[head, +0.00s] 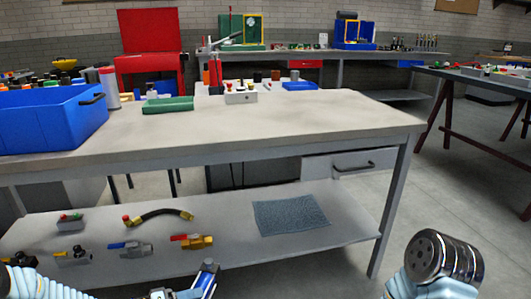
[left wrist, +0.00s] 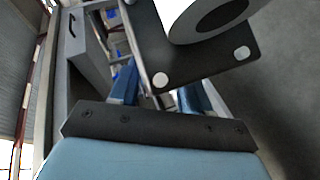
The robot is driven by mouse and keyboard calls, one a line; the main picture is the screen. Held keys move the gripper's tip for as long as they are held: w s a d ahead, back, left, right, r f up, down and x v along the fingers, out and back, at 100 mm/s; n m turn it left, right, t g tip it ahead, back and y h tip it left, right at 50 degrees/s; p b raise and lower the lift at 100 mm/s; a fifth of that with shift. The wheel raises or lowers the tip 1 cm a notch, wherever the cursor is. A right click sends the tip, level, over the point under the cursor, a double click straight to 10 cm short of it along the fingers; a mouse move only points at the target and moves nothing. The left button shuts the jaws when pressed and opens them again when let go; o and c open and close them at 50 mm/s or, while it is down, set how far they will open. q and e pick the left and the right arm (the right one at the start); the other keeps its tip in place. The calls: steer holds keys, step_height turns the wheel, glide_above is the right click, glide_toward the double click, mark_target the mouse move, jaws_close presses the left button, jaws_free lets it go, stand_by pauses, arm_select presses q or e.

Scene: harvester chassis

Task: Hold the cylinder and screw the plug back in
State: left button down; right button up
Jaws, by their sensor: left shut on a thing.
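My left gripper (left wrist: 160,92) has two blue fingers, closed around a dark block with pale bolt heads (left wrist: 205,66). A grey round end with a dark centre (left wrist: 222,14) sits on this block; it looks like the cylinder's end. In the head view my left gripper (head: 185,292) is at the bottom edge, mostly cut off, with a blue and silver part standing up beside it. My right arm's pale sleeve and a shiny metal end with a holed dark face show at the bottom right. No right gripper fingers show. I cannot make out the plug.
A workbench (head: 270,122) stands ahead, its front half clear. A blue bin (head: 50,122) and a green case (head: 168,104) stand on it. Its lower shelf (head: 345,232) holds a grey-blue cloth (head: 290,215), a hose (head: 158,214) and several valves. Open floor lies to the right.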

arm_select(q)
steer(key=shift+w+d+r, duration=0.1)
steer(key=shift+r, duration=0.05)
stand_by(0.3)
steer(key=w+d+f+m+g+h, duration=0.1)
steer(key=d+m+g, duration=0.3)
steer(key=d, duration=0.4)
steer(key=w+d+f+m+g+h, duration=0.1)
steer(key=d+m+g+h, duration=0.1)
steer(key=d+m+g, duration=0.2)
steer(key=d+g, duration=0.1)
steer(key=d, duration=0.2)
steer(key=shift+d+g, duration=0.3)
steer(key=shift+d, duration=0.05)
